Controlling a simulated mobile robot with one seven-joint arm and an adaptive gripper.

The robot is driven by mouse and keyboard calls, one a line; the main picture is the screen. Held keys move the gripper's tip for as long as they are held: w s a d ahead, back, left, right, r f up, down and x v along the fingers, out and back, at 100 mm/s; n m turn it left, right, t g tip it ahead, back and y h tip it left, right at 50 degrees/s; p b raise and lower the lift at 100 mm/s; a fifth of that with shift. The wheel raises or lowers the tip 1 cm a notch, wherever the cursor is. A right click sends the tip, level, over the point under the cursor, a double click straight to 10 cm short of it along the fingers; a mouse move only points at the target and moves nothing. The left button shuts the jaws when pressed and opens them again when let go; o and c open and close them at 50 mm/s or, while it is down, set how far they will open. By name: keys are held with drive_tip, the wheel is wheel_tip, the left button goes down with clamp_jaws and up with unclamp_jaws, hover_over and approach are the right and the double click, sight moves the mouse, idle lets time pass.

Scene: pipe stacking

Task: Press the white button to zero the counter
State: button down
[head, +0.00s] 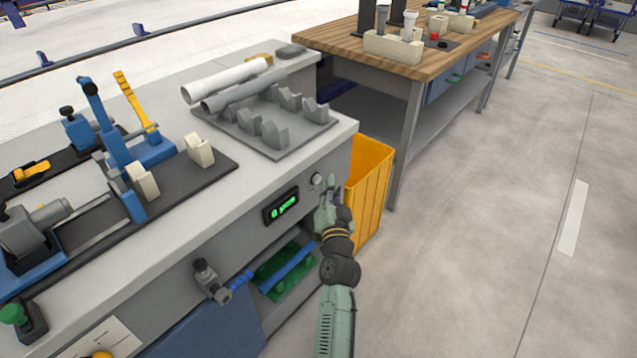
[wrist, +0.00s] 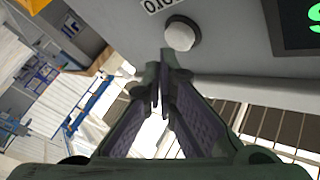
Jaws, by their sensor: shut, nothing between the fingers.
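The white button (head: 317,179) is a small round knob on the grey front panel of the bench. It also shows in the wrist view (wrist: 180,36), in a dark ring beside a partly cut-off printed label. The counter (head: 281,206) is a black display with green characters, left of the button in the head view; its edge shows in the wrist view (wrist: 305,22). My gripper (head: 331,186) is shut and empty in front of the panel, close to the button. In the wrist view its fingertips (wrist: 165,62) lie just below the button, which is not covered. Contact is not visible.
A yellow bin (head: 370,190) stands right beside my gripper. A valve with a blue handle (head: 212,280) sticks out from the panel at lower left. Pipes (head: 228,80) lie on a grey rack (head: 300,135) on the bench top. The floor at right is clear.

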drive_tip(key=shift+d, duration=0.15)
drive_tip(key=shift+s, duration=0.1)
drive_tip(key=s+d+b, duration=0.1)
drive_tip(key=d+b, duration=0.1)
drive_tip(key=s+d+b, duration=0.1)
drive_tip(key=s+d, duration=0.1)
drive_tip(key=shift+b, duration=0.35)
idle(0.8)
